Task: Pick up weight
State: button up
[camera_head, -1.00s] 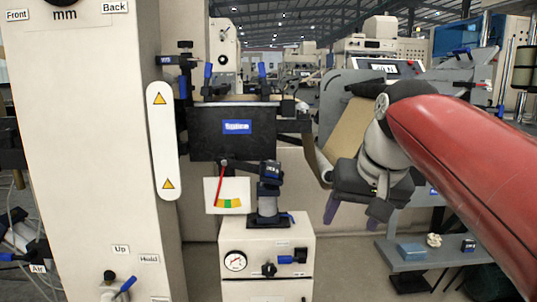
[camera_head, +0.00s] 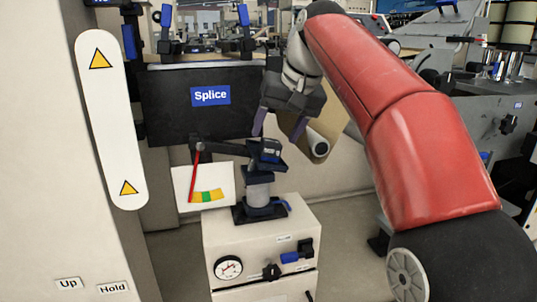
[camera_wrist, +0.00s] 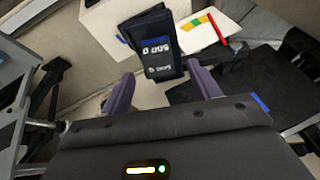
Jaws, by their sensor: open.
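The weight (camera_head: 268,152) is a small dark block with a blue label. It sits at the top of the grey post on the cream cabinet, beside the end of the dark lever arm. I see no contact, and nothing is held.
The cream cabinet (camera_head: 262,238) has a gauge and valves in front. A white card with a coloured scale (camera_head: 203,187) and red pointer hangs left of the post. The black Splice panel (camera_head: 185,110) stands behind, and a paper roll (camera_head: 318,145) is close to the right.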

aim_at(272, 142)
jog(key=shift+b+x, duration=0.3)
jog(key=shift+x, duration=1.3)
jog(key=shift+c, duration=0.3)
jog(key=c, duration=1.2)
grip_shut()
jog(key=shift+r, duration=0.2)
